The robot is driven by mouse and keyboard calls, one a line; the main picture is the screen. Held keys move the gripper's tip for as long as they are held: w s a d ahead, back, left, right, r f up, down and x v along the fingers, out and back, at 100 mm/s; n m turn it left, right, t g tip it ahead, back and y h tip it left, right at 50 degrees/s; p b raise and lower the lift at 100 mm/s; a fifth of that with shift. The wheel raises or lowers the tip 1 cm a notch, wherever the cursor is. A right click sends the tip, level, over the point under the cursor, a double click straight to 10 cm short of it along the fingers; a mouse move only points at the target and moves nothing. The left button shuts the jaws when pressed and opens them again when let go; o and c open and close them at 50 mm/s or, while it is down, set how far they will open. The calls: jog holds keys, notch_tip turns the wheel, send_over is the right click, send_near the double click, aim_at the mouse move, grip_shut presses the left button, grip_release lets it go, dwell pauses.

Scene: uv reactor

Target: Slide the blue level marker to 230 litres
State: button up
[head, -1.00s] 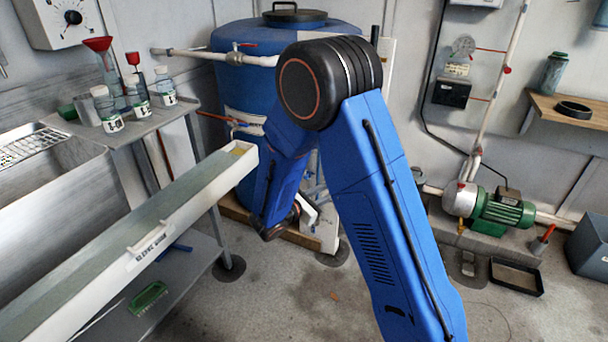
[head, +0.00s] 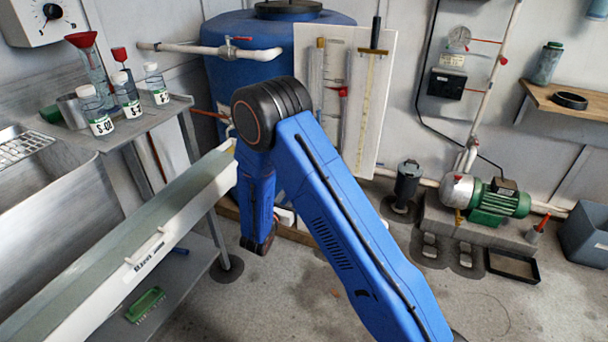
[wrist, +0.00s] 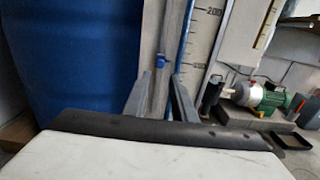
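The blue level marker (wrist: 160,60) shows in the wrist view as a small blue piece on a grey upright strip, near the top middle. A scale (wrist: 207,30) beside it, to its right, carries a 200 mark near the top and a lower mark too blurred to read surely. My gripper (wrist: 160,77) is open, with its two fingers apart and the marker showing between and slightly beyond their tips. No contact with the marker is visible. In the head view my arm hides the marker and most of the gripper. The white gauge board (head: 387,60) stands beside the blue tank (head: 222,75).
A long white trough (head: 150,250) and a shelf with bottles (head: 130,105) lie to the left. A green pump (head: 500,203) and a dark tray (head: 513,265) are on the right. A dark canister (head: 407,180) stands right of the board. The floor between is mostly clear.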

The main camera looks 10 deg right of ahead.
jog(key=x, duration=1.2)
jog(key=shift+w+d, duration=0.2)
jog(key=shift+w, duration=0.05)
grip_shut()
